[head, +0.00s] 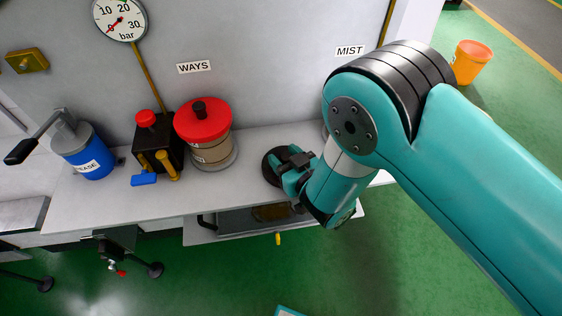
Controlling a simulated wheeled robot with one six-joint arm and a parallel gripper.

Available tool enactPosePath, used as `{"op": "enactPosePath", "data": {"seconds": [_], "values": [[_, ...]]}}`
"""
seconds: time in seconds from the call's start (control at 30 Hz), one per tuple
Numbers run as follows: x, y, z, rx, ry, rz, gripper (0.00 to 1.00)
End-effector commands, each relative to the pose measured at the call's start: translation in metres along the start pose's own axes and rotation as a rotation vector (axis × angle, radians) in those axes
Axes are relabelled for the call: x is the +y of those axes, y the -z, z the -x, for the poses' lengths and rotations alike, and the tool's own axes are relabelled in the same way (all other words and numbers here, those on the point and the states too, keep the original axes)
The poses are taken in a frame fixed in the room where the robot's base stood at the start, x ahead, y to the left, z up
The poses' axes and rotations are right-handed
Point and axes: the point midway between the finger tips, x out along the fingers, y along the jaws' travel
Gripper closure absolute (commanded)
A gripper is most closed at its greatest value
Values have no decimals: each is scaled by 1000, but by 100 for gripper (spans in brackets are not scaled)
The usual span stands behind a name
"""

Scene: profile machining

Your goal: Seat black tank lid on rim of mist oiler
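The black tank lid (271,167) shows in the head view as a dark round disc at the shelf's front part, below and left of the MIST label. My gripper (293,163) is right at it, its fingers covering the lid's right part and middle. I cannot tell whether the fingers are closed on the lid, or whether the lid rests on the shelf or is just above it. The mist oiler is almost wholly hidden behind my arm; only a sliver (325,130) of something shows under the MIST label, and its rim is not visible.
A ways oiler with a red lid (203,122) stands left of my gripper on the grey shelf (245,145). A black box with a red cap (146,120) and a blue grease pump (90,158) stand further left. A drawer-like tray (235,222) lies below. An orange bucket (470,62) stands far right.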

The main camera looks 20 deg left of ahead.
Motion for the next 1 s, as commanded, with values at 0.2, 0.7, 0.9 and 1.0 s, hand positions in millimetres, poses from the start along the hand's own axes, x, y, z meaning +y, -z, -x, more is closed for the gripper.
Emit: {"op": "enactPosePath", "data": {"seconds": [0.2,0.7,0.9,1.0], "values": [[2,1,0,1,-3,-1,99],[-3,-1,0,2,3,0,99],[-4,0,3,2,2,1,99],[-4,2,5,3,2,0,99]]}}
